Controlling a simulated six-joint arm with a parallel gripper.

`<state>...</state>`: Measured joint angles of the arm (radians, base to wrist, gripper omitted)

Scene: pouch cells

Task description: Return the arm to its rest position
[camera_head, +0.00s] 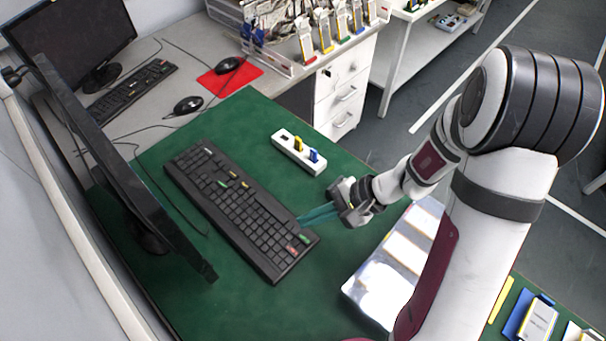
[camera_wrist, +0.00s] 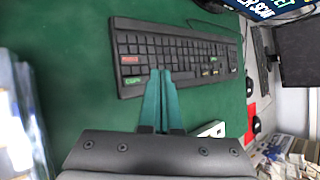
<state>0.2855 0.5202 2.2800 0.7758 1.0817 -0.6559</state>
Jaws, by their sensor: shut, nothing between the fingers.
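My gripper (camera_head: 304,217) reaches over the green table mat in the head view, just right of the black keyboard (camera_head: 232,205). In the wrist view my gripper's two teal fingers (camera_wrist: 161,77) are together with nothing between them. Their tips lie in front of the near edge of the keyboard (camera_wrist: 175,52); I cannot tell how far above it they are. The keyboard has a few coloured keys in red, green and yellow.
A white holder (camera_head: 299,154) with a yellow and a blue piece stands behind my gripper. A white tray with pale pouches (camera_head: 375,295) lies right of the keyboard, partly hidden by my arm. A monitor (camera_head: 120,165) stands at the left. Green mat (camera_head: 240,310) is bare in front.

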